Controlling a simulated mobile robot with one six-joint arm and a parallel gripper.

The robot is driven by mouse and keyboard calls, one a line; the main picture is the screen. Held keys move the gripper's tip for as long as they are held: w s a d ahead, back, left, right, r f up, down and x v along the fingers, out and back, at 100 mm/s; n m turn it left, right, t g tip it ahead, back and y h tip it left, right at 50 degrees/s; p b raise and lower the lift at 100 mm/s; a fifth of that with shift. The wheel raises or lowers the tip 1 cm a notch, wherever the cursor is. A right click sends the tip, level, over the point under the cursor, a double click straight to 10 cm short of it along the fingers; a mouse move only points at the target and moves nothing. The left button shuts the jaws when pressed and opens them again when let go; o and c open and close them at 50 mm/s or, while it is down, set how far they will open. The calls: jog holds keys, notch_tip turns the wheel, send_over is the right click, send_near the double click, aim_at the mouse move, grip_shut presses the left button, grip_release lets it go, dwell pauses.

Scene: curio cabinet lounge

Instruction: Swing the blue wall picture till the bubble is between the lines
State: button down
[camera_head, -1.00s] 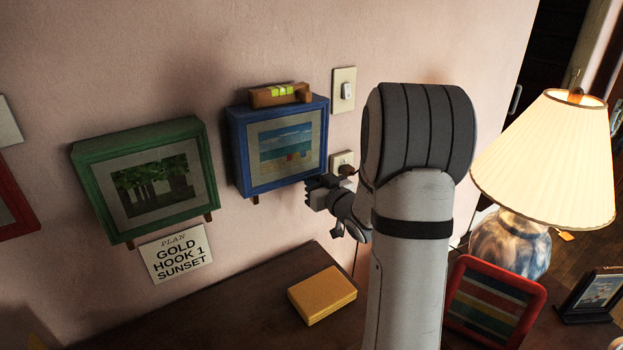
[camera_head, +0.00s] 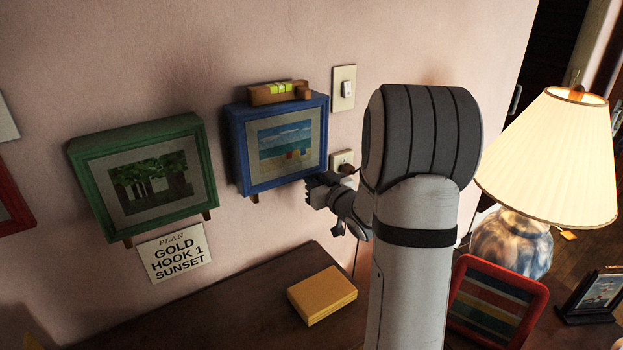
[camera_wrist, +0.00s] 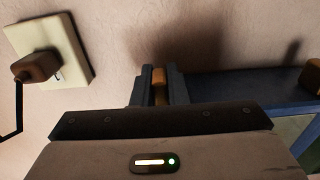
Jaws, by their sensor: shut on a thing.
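The blue wall picture (camera_head: 238,150), a beach scene in a blue frame, hangs on the pink wall, its right side a little higher than its left in the head view. A wooden level (camera_head: 262,97) with a green vial (camera_head: 281,88) rests on its top edge. The bubble and lines are too small to make out. My gripper (camera_head: 317,190) is at the picture's lower right corner. In the wrist view, its two fingers are shut on a small wooden peg (camera_wrist: 159,76) beside the blue frame (camera_wrist: 235,87). Another peg (camera_head: 255,198) shows under the lower left corner.
A light switch (camera_head: 346,88) and an outlet with a plug (camera_head: 342,160) are close on the right. A yellow box (camera_head: 321,295) lies on the table below.

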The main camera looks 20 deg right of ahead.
jog(key=c, duration=1.4)
grip_release()
jog(key=shift+c, duration=0.2)
jog(key=s+d, duration=0.1)
jog(key=s, duration=0.6)
jog(key=shift+s+d+b, duration=0.25)
jog(key=shift+s+b, duration=0.05)
jog(key=s+a+g+h+p, duration=0.1)
jog(key=s+a+g+p, duration=0.1)
jog(key=s+a+g, duration=0.3)
jog(key=s+a+r+m+g+h+p, duration=0.1)
jog(key=s+a+g, duration=0.4)
jog(key=s, duration=0.6)
jog(key=s+a+r+m+g+h+p, duration=0.1)
jog(key=s+a+g+p, duration=0.1)
jog(key=s+a+g, duration=0.3)
jog(key=s, duration=0.3)
jog(key=shift+p, duration=0.4)
